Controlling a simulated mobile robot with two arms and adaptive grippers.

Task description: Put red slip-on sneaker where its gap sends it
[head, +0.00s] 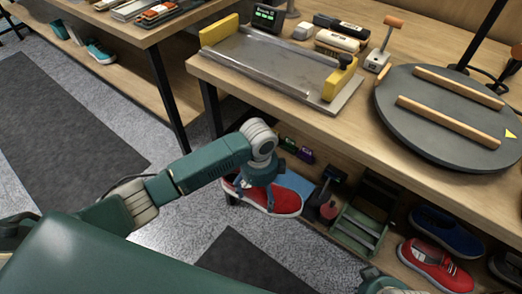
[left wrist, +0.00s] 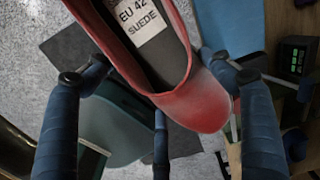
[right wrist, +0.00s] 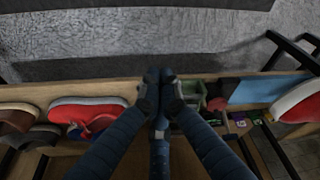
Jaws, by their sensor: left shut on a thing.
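The red slip-on sneaker (head: 283,201) has a white sole and hangs in my left gripper (head: 266,183), beside the bench's lower shelf. In the left wrist view the sneaker (left wrist: 201,100) shows a white inside label reading "EU 42 SUEDE". The fingers of my left gripper are spread around the shoe and hold it. My right gripper (right wrist: 160,85) has its fingertips together with nothing seen between them, in front of the lower shelf. At the right of the right wrist view the held sneaker (right wrist: 298,102) shows in part.
The lower shelf holds a green bin (head: 352,236), another red sneaker (head: 436,266) and a blue shoe (head: 447,231). On the bench top are a metal tray (head: 270,63) with yellow ends, a brush (head: 341,41) and a round grey turntable (head: 440,125) with two wooden bars spaced apart.

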